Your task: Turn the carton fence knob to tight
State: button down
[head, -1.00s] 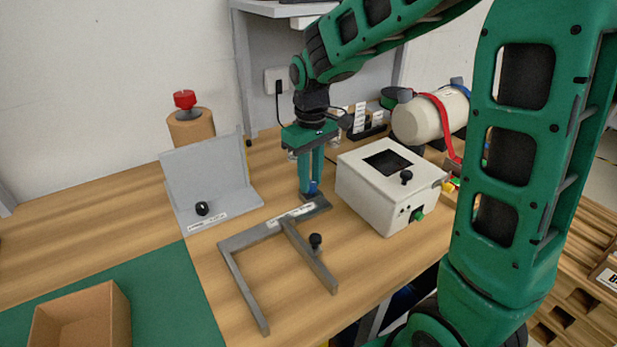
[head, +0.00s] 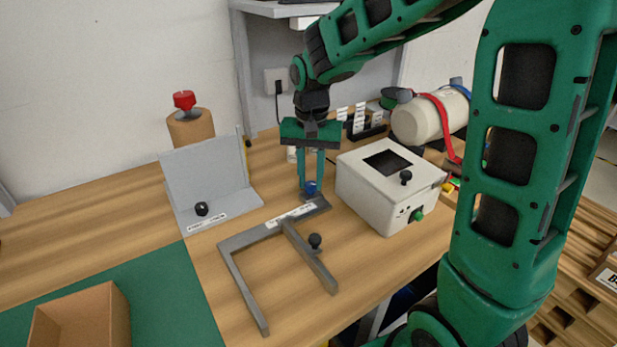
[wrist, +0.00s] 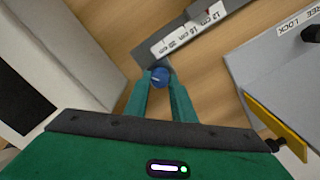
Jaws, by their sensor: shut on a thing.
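The carton fence is a grey metal frame (head: 240,240) lying on the wooden bench, with a white centimetre scale label on its back bar. A round blue knob (head: 310,187) sits at the right end of that bar. It also shows in the wrist view (wrist: 159,77), with a pale mark on its top. My green gripper (head: 311,184) points down over the bar end, its two fingers shut on the sides of the blue knob. A black knob (head: 315,241) stands on the fence's inner arm, apart from my gripper.
A white box with a black knob (head: 362,200) stands close to the right of my gripper. A grey angled stand (head: 205,175) with a black knob is to the left. An open carton (head: 85,318) lies on the green mat. A red knob on a brown cylinder (head: 190,128) stands behind.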

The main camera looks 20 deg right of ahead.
aim_at(309, 183)
jog(key=shift+w+a+r+m, duration=0.15)
jog(key=shift+m, duration=0.95)
jog(key=c, duration=1.5)
grip_release()
notch_tip(309, 183, up, 11)
jog(key=shift+f, duration=0.2)
